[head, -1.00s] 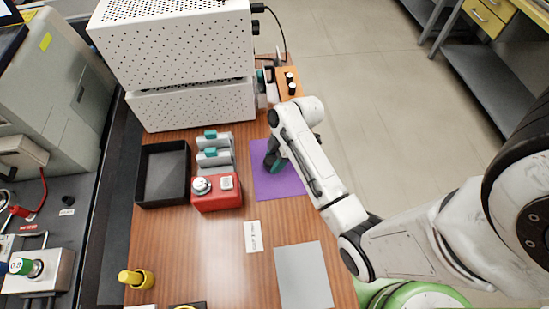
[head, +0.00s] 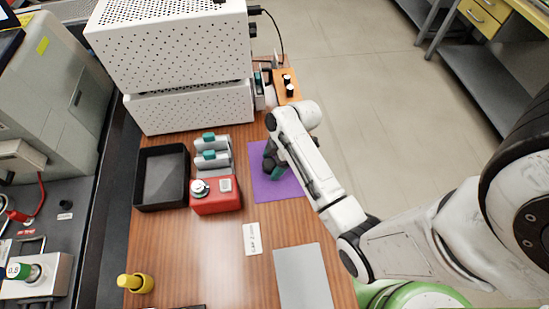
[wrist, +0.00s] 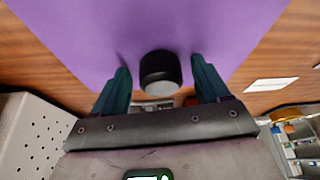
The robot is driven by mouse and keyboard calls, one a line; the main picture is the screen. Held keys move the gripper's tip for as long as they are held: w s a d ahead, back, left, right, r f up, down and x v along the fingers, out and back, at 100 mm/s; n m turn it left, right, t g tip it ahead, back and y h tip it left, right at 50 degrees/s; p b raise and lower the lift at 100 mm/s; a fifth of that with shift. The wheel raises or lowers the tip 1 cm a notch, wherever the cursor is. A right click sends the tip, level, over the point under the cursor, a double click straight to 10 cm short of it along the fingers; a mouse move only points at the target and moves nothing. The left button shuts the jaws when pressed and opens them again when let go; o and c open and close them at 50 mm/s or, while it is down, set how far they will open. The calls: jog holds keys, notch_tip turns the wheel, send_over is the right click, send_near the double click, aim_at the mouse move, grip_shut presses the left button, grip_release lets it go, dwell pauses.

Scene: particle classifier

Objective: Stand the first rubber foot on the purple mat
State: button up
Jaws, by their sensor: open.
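A black rubber foot (wrist: 160,72), a short cylinder with a greyer end face, is on the purple mat (wrist: 200,25) in the wrist view. My gripper (wrist: 162,82) is open, its teal fingers on either side of the foot with a visible gap at each side. In the head view my gripper (head: 272,172) is low over the purple mat (head: 290,187), and the foot cannot be made out there. Two more black feet (head: 288,86) stand on an orange block (head: 282,98) at the back right.
A red box (head: 215,203) with a knob and grey-teal pieces (head: 212,160) stand left of the mat. A black tray (head: 140,195) is farther left. White perforated housings (head: 190,108) rise behind. A grey plate (head: 303,275) lies in front.

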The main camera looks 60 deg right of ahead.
jog(key=v, duration=1.2)
jog(key=s+a+f+m+g+h, duration=0.2)
jog(key=s+a+m, duration=0.8)
jog(key=a, duration=0.5)
jog(key=shift+f+h, duration=0.3)
jog(key=shift+h, duration=0.4)
